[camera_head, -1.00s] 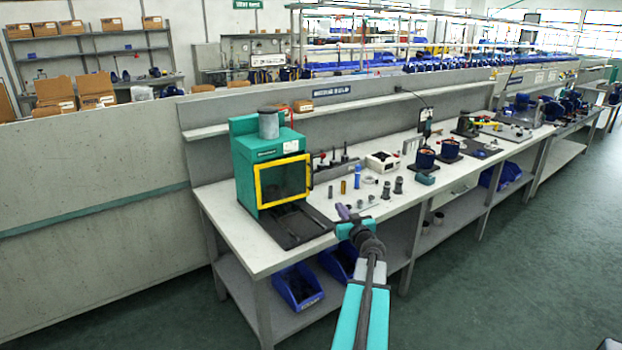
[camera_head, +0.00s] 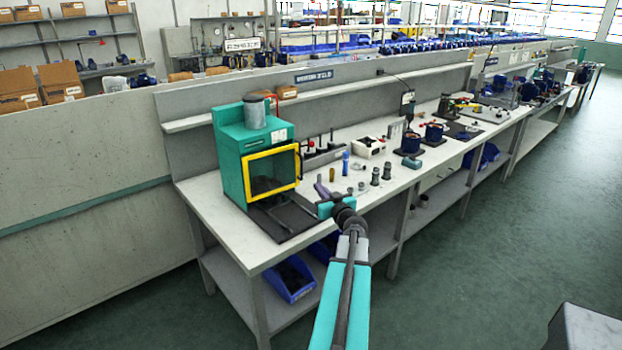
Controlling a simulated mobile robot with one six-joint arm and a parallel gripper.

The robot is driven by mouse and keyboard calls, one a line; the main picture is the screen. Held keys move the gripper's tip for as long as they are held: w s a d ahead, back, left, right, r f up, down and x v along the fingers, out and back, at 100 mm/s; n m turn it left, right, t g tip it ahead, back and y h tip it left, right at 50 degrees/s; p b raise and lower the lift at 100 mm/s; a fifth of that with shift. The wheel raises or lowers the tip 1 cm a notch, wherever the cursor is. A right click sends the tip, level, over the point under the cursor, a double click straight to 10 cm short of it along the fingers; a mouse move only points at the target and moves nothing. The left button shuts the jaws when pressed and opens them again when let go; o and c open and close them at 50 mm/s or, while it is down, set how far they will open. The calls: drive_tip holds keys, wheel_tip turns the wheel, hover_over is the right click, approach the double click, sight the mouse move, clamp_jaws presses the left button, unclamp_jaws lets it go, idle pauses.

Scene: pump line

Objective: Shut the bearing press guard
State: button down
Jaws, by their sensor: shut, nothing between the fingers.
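The bearing press (camera_head: 230,165) is a teal box with a grey cylinder on top, at the left end of the bench. Its guard (camera_head: 272,198) is a yellow-framed dark window on the front, with a dark handle (camera_head: 300,162) at its right edge. The guard's right side reaches slightly past the press body; I cannot tell how far ajar it stands.
The bench top (camera_head: 210,205) holds a dark base plate (camera_head: 285,218) before the press. Small metal parts, a blue cylinder (camera_head: 346,162) and a white box (camera_head: 369,147) stand to the right. A blue bin (camera_head: 292,280) sits on the lower shelf. The floor at right is clear except a grey block (camera_head: 590,330).

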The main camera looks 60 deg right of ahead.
sight(302, 168)
drive_tip(key=shift+w+d, duration=0.1)
drive_tip(key=shift+p+x, duration=1)
drive_tip(key=shift+x, duration=5.8)
drive_tip(key=shift+d+r, duration=0.1)
drive_tip(key=p+x, duration=0.2)
drive_tip(key=x, duration=0.1)
drive_tip(key=shift+r, duration=0.2)
drive_tip(key=shift+r, duration=0.1)
